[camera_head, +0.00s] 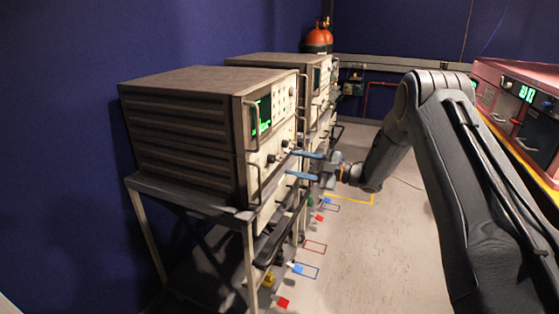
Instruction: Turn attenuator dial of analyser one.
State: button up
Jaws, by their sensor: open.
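The nearer analyser (200,135), a large brown-grey box with a cream front panel and a green-lit screen (264,115), stands on a dark trolley (190,199). I cannot tell from the picture whether it is analyser one. Dark knobs (271,158) show on its front panel; which one is the attenuator dial is too small to tell. My gripper (291,164) is open, its two blue fingers pointing left at the lower part of this panel. The fingertips are close to the panel near the knobs; I cannot tell whether they touch anything.
A second analyser (275,62) stands behind the first. Front handles (253,160) stick out near my gripper. A pink-red unit (517,95) with a green display is at the right. The pale floor (345,250) between is mostly clear, with coloured markings.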

aim_at(274, 159)
jog(key=shift+p+x, duration=0.7)
jog(key=shift+x, duration=2.45)
jog(key=c, duration=1.1)
jog(key=shift+o, duration=0.2)
jog(key=shift+f+m, duration=0.1)
jog(key=shift+m, duration=0.2)
jog(key=m+b, duration=0.2)
jog(key=m, duration=0.1)
jog(key=shift+b, duration=0.35)
jog(key=shift+m+b, duration=0.8)
jog(key=shift+m, duration=1.3)
